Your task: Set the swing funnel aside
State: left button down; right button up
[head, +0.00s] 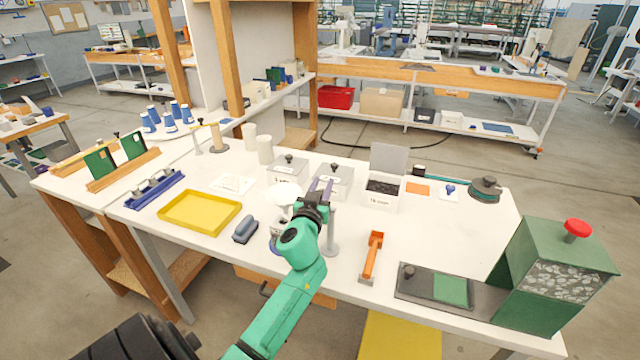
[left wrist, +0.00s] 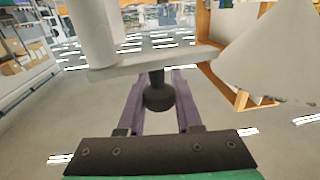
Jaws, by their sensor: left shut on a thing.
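The swing funnel shows in the head view as a white cone (head: 285,193) beside my left gripper (head: 320,189), with its upright grey post (head: 332,232) standing on the table just right of my arm. In the left wrist view the pale funnel cone (left wrist: 268,52) is at the right, the post (left wrist: 92,32) at the left, and a flat grey arm (left wrist: 150,62) spans between them. A dark ball knob (left wrist: 158,94) hangs under that arm. My left gripper (left wrist: 155,90) has its purple fingers on either side of the knob, shut on it. My forearm hides what lies under the funnel.
Lidded boxes (head: 289,170) and an open bin (head: 382,195) stand just behind. An orange-handled tool (head: 371,257) and a green machine with a red knob (head: 552,275) are to the right. A yellow tray (head: 200,212) and a dark-blue block (head: 245,229) are to the left. The right-centre table is fairly clear.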

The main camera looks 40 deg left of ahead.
pick_arm(q)
jog(key=shift+w+d+m+g+h+b, duration=0.5)
jog(key=shift+d+m+h+b, duration=0.3)
jog(key=shift+m+h, duration=1.95)
jog(key=shift+w+d+m+g+h+b, duration=0.65)
jog(key=shift+m+h, duration=1.05)
jog(key=shift+h, duration=2.1)
jog(key=shift+w+d+m+g+h+b, duration=0.35)
jog(key=shift+d+m+h+b, duration=0.55)
jog(key=shift+m+h, duration=1.85)
jog(key=shift+d+n+h, duration=0.15)
jog(key=shift+n+h, duration=0.35)
jog(key=c, duration=0.6)
grip_release()
